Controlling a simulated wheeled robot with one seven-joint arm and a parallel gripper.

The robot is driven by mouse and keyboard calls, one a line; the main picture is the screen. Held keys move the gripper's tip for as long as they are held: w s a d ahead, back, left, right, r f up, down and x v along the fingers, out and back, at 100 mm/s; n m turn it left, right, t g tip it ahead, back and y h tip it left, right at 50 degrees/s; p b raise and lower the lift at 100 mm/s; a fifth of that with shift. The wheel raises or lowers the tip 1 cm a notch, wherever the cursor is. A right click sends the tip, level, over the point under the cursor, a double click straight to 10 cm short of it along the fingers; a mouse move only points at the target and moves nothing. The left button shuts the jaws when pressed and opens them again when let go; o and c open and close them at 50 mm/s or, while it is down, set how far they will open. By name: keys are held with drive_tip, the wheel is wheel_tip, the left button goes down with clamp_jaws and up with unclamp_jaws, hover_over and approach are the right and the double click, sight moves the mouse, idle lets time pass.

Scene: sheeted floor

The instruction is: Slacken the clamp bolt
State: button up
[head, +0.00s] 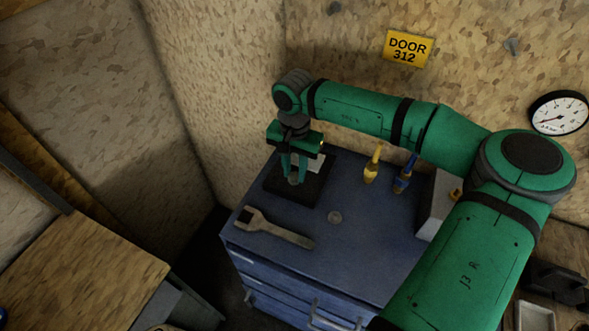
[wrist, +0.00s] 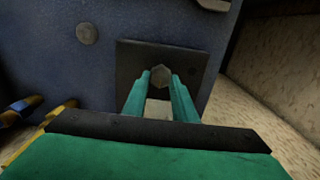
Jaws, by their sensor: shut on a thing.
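The clamp bolt (wrist: 160,76) shows a grey hex head over a black square base plate (wrist: 195,62). In the head view the plate (head: 313,190) lies at the back left of the blue cabinet top, and the bolt (head: 293,180) is partly hidden by my fingers. My gripper (wrist: 160,75) points down at the bolt, one green finger on each side of the head, shut on it. In the head view my gripper (head: 294,178) stands over the plate. A pale block (wrist: 158,107) shows between the fingers, partly hidden.
An open-ended wrench (head: 275,230) lies on the blue cabinet (head: 345,255) near its front left. A small grey disc (head: 335,217) is beside it. Board walls rise close behind and left.

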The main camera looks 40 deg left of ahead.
sight(294, 175)
drive_tip(key=o, duration=1)
drive_tip(key=shift+o, duration=0.2)
wheel_tip(294, 175, up, 11)
drive_tip(key=shift+f, duration=0.1)
